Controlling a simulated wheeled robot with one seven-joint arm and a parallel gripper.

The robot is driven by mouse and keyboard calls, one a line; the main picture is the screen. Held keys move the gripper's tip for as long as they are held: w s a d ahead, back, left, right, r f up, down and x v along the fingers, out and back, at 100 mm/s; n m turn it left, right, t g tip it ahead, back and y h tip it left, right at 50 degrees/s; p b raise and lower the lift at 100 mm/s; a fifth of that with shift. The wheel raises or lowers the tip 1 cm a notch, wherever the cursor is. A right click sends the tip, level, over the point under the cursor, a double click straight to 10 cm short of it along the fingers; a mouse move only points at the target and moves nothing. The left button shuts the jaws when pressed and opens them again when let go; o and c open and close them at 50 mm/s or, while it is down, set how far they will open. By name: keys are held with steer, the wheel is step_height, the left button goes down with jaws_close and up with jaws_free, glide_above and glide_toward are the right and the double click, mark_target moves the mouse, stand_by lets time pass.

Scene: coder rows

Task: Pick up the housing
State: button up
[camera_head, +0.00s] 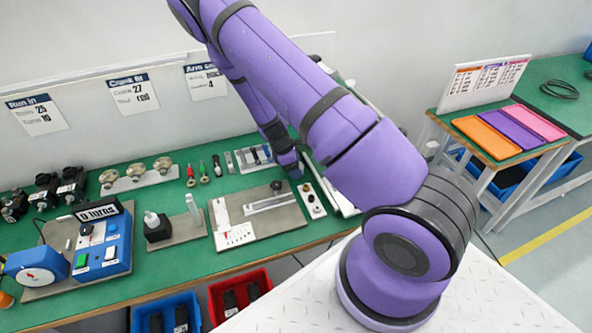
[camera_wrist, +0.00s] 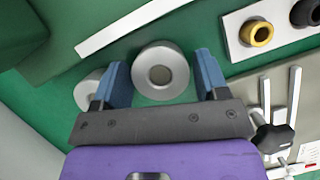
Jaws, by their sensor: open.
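In the wrist view, a silver round part with a dark grey centre (camera_wrist: 161,71), which looks like the housing, stands on the green bench top (camera_wrist: 195,28). My gripper (camera_wrist: 160,62) is open, with one blue finger on each side of this part. I see gaps between it and both fingers. A second silver round part (camera_wrist: 86,92) is partly hidden behind the left finger. In the head view my gripper (camera_head: 288,160) is low over the back of the bench, and my arm hides the parts there.
A pale strip (camera_wrist: 235,22) holding a yellow ring (camera_wrist: 257,32) and a black ring (camera_wrist: 306,12) lies to the right. A white bar (camera_wrist: 125,25) lies beyond the parts. A black knob (camera_wrist: 273,136) stands near my gripper's right side. A blue tester (camera_head: 103,245) stands front left.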

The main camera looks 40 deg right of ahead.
steer(key=c, duration=0.7)
steer(key=shift+c, duration=0.2)
steer(key=shift+r, duration=0.15)
